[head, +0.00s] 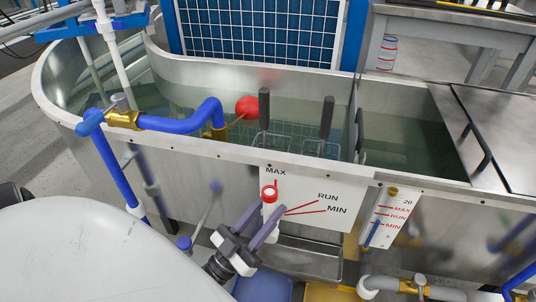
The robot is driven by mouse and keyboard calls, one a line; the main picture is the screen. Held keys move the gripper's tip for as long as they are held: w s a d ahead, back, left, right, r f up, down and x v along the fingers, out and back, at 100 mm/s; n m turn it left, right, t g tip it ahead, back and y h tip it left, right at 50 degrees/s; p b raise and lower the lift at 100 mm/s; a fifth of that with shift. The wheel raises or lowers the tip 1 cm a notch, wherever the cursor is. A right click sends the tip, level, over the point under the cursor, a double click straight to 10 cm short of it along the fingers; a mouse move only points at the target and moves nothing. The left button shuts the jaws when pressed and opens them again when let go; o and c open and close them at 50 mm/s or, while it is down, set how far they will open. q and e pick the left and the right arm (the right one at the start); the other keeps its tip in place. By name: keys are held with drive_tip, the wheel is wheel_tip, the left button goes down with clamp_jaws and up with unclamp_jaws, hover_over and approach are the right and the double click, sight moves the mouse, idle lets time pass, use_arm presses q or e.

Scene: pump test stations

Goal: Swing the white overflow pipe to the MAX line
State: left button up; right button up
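The white overflow pipe (269,208) has a red ring at its top and stands nearly upright in front of the white level plate (333,219). The plate carries red lines marked MAX, RUN and MIN. The pipe's red top is just below the MAX line (276,183); RUN and MIN are to its right. My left gripper (270,207) reaches up from the lower left, with one finger on each side of the pipe. I cannot tell whether both fingers touch it. My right gripper is not in view.
The plate is on the front wall of a steel water tank (215,149). A blue pipe (180,123) with a brass valve crosses the rim at left. A smaller gauge plate (399,212) is at right. A steel tray (305,262) lies below the level plate.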

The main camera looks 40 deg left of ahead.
use_arm(q)
drive_tip(key=d+v, duration=0.1)
drive_tip(key=v, duration=0.9)
drive_tip(key=shift+a, duration=0.5)
drive_tip(key=shift+s, duration=0.1)
